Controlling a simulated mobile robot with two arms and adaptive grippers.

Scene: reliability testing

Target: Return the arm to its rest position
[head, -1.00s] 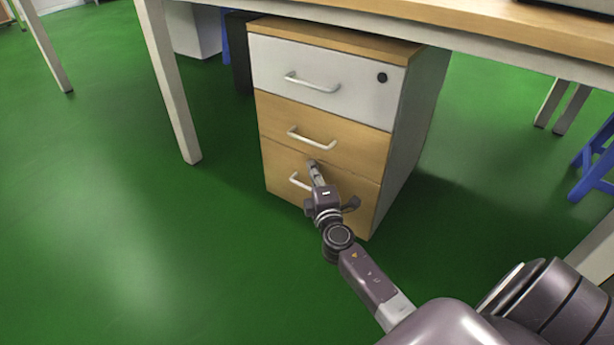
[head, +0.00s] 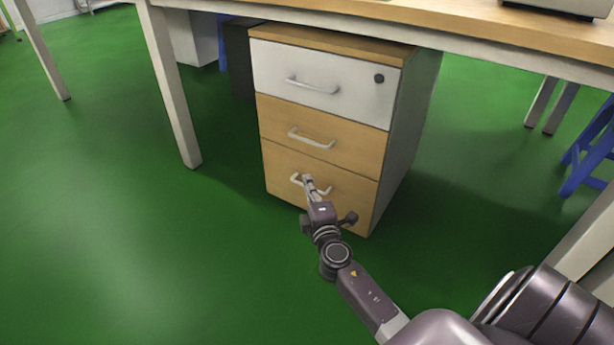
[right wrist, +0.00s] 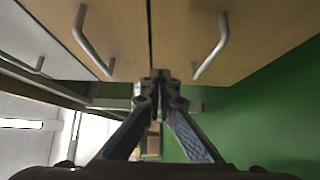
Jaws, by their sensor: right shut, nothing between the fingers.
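My right arm reaches in from the lower right of the head view. Its gripper (head: 309,181) is in front of the bottom drawer of the cabinet, overlapping the bottom handle (head: 296,180) in the picture. In the right wrist view the fingers (right wrist: 160,82) are together and empty, between two drawer handles (right wrist: 212,48). I cannot tell whether the fingertips touch the drawer front. My left gripper is not in view.
A drawer cabinet (head: 327,130) with one white and two wood-coloured drawers, all shut, stands under a table (head: 430,35). A table leg (head: 172,90) is left of it. A blue stool (head: 590,150) is at the right. Green floor (head: 110,220) at the left is clear.

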